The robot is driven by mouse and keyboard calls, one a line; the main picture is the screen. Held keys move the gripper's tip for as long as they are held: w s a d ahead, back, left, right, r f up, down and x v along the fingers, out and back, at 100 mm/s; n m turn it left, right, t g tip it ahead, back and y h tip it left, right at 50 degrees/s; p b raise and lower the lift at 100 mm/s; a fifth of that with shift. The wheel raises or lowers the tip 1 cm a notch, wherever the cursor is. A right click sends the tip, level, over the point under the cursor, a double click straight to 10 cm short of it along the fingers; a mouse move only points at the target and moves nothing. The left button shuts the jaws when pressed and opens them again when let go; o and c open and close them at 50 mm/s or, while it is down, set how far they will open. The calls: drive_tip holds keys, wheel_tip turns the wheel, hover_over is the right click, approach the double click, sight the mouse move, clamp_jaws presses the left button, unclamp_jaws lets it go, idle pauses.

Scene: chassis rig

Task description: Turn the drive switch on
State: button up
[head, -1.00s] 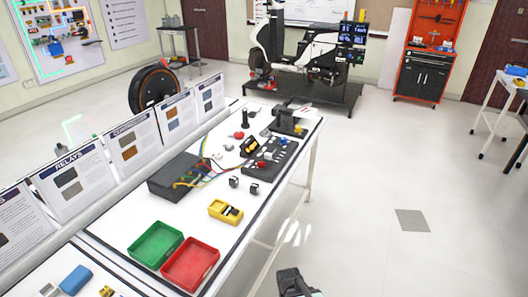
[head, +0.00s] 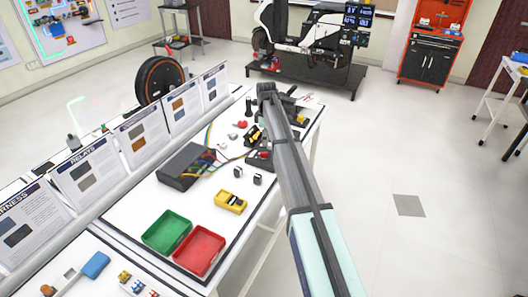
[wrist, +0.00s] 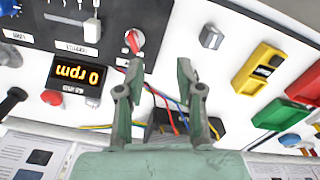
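The black control panel (wrist: 108,18) fills the upper left of the wrist view, upside down. A switch with a red lever on a pale round base (wrist: 133,40) sits near its edge; its label is not readable, so I cannot tell whether it is the drive switch. A display (wrist: 77,74) reads 0 rpm. My gripper (wrist: 158,68) is open and empty, its green fingers apart, with the red-lever switch just beyond the left fingertip. In the head view the panel (head: 257,164) is partly covered by my arm, and my gripper cannot be made out.
A yellow meter (wrist: 258,66), a small grey block (wrist: 211,37) and red (head: 199,250) and green (head: 166,231) trays share the white table. Coloured wires (wrist: 168,108) run to a grey box (head: 184,166) beneath my fingers' view. Information boards (head: 135,140) line the table's left side.

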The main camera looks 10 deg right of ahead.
sight(264, 153)
drive_tip(key=w+r+n, duration=0.2)
drive_tip(key=w+r, duration=0.3)
drive_tip(key=r, duration=0.1)
wheel_tip(264, 153, down, 18)
drive_tip(key=p, duration=0.5)
drive_tip(key=shift+r, duration=0.2)
clamp_jaws()
